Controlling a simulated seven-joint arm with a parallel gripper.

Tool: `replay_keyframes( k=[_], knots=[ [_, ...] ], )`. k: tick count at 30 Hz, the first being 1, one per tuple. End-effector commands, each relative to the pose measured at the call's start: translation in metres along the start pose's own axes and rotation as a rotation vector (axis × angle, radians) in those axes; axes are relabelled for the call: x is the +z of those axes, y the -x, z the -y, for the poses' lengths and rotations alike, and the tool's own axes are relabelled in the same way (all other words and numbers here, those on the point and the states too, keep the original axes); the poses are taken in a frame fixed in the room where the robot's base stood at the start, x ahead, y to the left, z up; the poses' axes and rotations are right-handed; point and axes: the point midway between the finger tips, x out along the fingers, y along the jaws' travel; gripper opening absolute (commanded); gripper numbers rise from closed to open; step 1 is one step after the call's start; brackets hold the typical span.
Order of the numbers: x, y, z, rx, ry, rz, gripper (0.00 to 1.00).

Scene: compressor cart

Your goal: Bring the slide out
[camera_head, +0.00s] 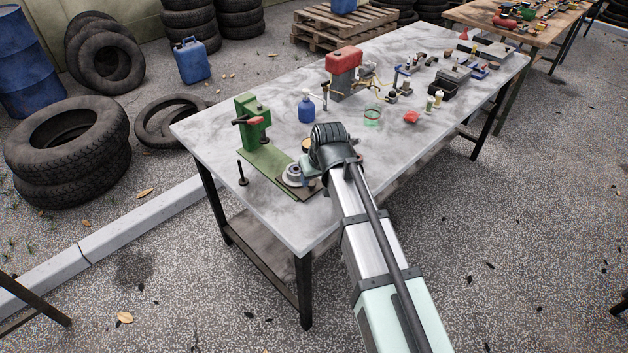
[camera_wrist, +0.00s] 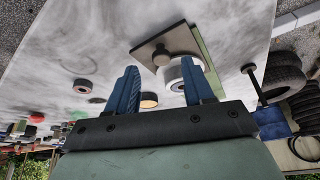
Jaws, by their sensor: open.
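My gripper (camera_wrist: 159,80) shows in the wrist view with two blue fingers spread apart and nothing held between them. In the head view my wrist hides most of the fingers, near the front end of a green machine (camera_head: 252,122) with a red handle. That machine stands on a green base plate (camera_head: 262,165). At the plate's near end is a grey round part (camera_head: 292,175), partly hidden by my wrist. In the wrist view a white ring-like part (camera_wrist: 174,75) lies beyond the right finger. A square plate (camera_wrist: 170,42) with a dark knob is beside it. I cannot tell which part is the slide.
The marble-topped table (camera_head: 225,120) carries a blue bottle (camera_head: 306,108), a red-topped grey unit (camera_head: 343,75), a green glass (camera_head: 372,115) and a red piece (camera_head: 411,117). A dark upright pin (camera_head: 242,173) stands left of the base plate.

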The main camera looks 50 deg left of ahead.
Motion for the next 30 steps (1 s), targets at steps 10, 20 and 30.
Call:
replay_keyframes(
  k=[10,20,30],
  knots=[
    [0.0,0.06,0.0,0.001,0.0,-0.003,0.52],
    [0.0,0.098,0.0,0.001,0.0,-0.001,0.52],
    [0.001,0.105,0.0,0.001,0.0,0.001,0.52]
  ],
)
